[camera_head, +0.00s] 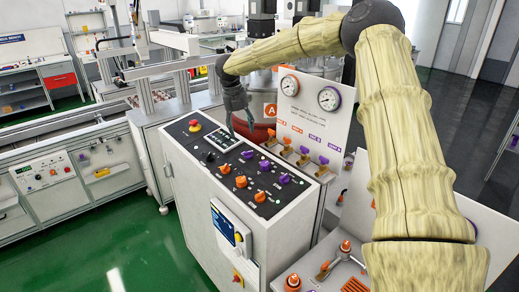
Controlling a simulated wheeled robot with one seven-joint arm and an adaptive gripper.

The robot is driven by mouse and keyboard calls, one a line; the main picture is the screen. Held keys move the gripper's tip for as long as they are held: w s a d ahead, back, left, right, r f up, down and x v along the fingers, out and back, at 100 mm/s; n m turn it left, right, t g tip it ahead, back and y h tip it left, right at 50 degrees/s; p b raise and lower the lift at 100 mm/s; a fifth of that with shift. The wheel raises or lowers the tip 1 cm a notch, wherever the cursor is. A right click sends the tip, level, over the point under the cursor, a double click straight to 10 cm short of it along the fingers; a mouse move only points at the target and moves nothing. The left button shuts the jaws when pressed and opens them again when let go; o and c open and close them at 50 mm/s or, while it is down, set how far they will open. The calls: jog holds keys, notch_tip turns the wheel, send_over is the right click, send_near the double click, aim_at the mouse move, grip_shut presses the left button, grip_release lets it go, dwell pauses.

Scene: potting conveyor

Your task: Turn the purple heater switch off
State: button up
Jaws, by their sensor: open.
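A slanted black control panel (213,139) tops a white cabinet. Purple knobs (283,179) run along its right side, and the first one (248,154) is nearest my gripper. Orange knobs (240,182) sit in a row to their left. The labels are too small to read, so I cannot tell which purple knob is the heater switch or which way it is set. My gripper (241,130) points down over the far part of the panel, open and empty. I see no contact with a knob, but its exact height is unclear.
A red mushroom button (194,124) and black knobs (208,157) share the panel. A white gauge board (312,118) with orange and purple valve handles stands close on the right. A blue-screened box (227,229) is on the cabinet front. Green floor is clear at left.

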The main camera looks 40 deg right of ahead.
aim_at(248, 152)
jog(key=f+p, duration=0.1)
jog(key=f, duration=0.2)
jog(key=d+f+p, duration=0.1)
jog(key=f+p, duration=0.1)
jog(key=f, duration=0.2)
jog(key=d+f+p, duration=0.1)
jog(key=f+p, duration=0.1)
jog(key=f, duration=0.1)
jog(key=shift+s+f, duration=0.15)
jog(key=shift+s, duration=0.25)
jog(key=c, duration=1)
